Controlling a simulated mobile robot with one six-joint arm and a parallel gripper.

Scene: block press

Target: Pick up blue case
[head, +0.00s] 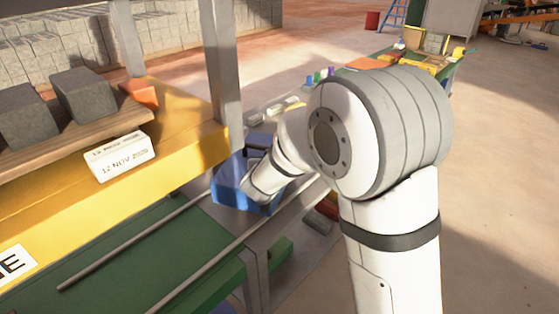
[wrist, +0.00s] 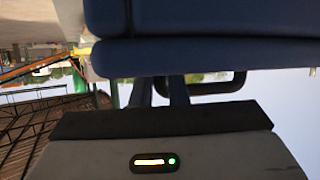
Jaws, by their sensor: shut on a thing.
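The blue case (head: 229,182) is at the centre left of the head view, at the end of the green bench beside a grey metal post. My arm reaches over it from the right and hides part of it. In the wrist view the case (wrist: 205,52) fills the top of the picture, with its dark handle (wrist: 215,86) below it. My gripper (wrist: 172,92) is shut on the handle, its fingers reaching up to the case. The fingers do not show clearly in the head view. I cannot tell whether the case touches the bench.
Left of the case, a yellow press beam (head: 185,125) carries a board with grey blocks (head: 84,95) and a white date sign (head: 121,157). Grey posts (head: 222,70) stand close by. A cluttered bench (head: 440,68) is behind my arm. The floor at right is clear.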

